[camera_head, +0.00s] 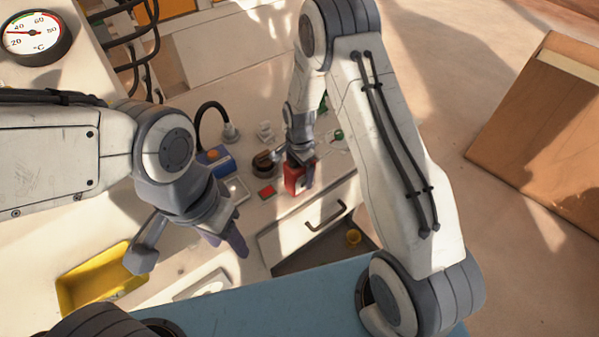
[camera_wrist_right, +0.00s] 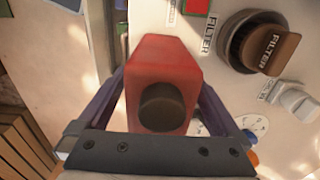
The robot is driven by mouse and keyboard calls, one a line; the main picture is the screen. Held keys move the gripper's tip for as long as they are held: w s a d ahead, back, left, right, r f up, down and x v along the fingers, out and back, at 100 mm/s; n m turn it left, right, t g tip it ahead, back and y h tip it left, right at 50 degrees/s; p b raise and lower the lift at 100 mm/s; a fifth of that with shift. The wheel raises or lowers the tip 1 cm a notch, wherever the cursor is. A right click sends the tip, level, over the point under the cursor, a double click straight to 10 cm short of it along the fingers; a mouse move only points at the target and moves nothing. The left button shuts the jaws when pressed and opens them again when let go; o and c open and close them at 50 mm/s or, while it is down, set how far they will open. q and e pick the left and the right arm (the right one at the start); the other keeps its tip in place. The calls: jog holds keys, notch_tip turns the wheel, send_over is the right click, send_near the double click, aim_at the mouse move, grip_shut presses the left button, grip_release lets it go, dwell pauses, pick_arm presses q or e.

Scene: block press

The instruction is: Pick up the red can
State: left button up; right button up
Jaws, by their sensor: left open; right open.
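The red can (camera_head: 293,179) is a boxy red container on the panel in the middle of the head view. In the right wrist view the red can (camera_wrist_right: 164,72) fills the middle, with a round dark cap facing the camera. My right gripper (camera_head: 298,172) is open, and its fingers stand on either side of the can in the right wrist view (camera_wrist_right: 165,105); I cannot tell whether they touch it. My left gripper (camera_head: 190,252) is open and empty, above the counter near the yellow tray, far from the can.
A dark filter knob (camera_wrist_right: 262,45) stands close beside the can. A blue box with an orange button (camera_head: 213,160) is to its left. A drawer with a dark handle (camera_head: 325,215) is below. A yellow tray (camera_head: 78,300) lies at lower left, and a brown box (camera_head: 545,125) stands at right.

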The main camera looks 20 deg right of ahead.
jog(key=shift+f, duration=0.5)
grip_shut()
jog(key=shift+r, duration=0.1)
